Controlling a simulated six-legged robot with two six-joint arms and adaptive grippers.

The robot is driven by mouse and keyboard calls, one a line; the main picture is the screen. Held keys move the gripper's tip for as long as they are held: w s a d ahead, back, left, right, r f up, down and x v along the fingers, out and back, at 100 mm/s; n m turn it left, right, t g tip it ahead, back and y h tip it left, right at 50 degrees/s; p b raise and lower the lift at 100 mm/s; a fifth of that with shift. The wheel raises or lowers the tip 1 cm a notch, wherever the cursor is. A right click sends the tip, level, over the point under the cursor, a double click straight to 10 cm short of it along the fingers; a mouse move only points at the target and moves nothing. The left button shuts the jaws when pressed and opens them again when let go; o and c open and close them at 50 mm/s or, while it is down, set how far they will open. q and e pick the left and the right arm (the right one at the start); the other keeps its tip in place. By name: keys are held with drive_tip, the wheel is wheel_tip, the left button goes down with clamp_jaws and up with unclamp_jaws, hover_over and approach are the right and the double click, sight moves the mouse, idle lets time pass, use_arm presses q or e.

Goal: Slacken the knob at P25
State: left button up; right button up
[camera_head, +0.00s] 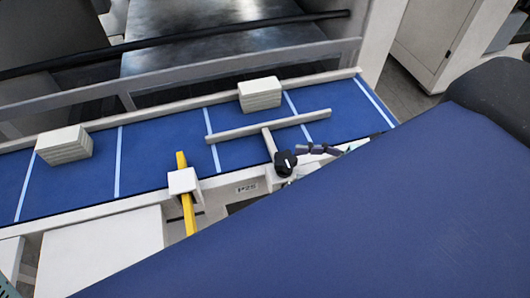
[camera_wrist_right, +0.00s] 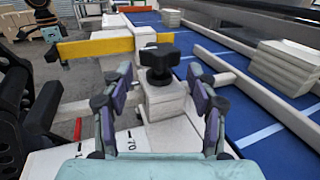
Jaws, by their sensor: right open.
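The black lobed knob (camera_head: 285,160) sits on a white block at the near edge of the blue conveyor, just right of the P25 label (camera_head: 246,188). In the right wrist view the knob (camera_wrist_right: 160,60) stands upright on its pale block, straight ahead. My right gripper (camera_head: 318,149) is just right of the knob in the head view. In the wrist view its two purple-padded fingers (camera_wrist_right: 160,78) are spread, one to each side of the knob's line, with nothing between the pads. The fingers look apart from the knob. My left gripper is not in view.
A white guide rail (camera_head: 240,130) on an arm lies over the blue belt (camera_head: 105,165). Paper stacks lie at the left (camera_head: 64,146) and farther right (camera_head: 260,94). A yellow bar (camera_head: 188,210) passes through a white block left of the label. A long frame rail borders the belt.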

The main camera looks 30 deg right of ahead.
sight(270, 170)
drive_tip(key=shift+w+r, duration=0.1)
drive_tip(key=shift+w+a, duration=0.15)
drive_tip(key=shift+a, duration=0.1)
drive_tip(key=b+x, duration=0.3)
drive_tip(key=x, duration=0.2)
drive_tip(key=shift+a, duration=0.15)
drive_tip(key=shift+w+a+b, duration=0.35)
drive_tip(key=shift+a+b, duration=0.1)
drive_tip(key=shift+a, duration=0.15)
drive_tip(key=shift+w+a, duration=0.2)
drive_tip(key=shift+a, duration=0.25)
drive_tip(key=shift+d, duration=0.1)
drive_tip(key=shift+d, duration=0.1)
drive_tip(key=shift+c, duration=0.5)
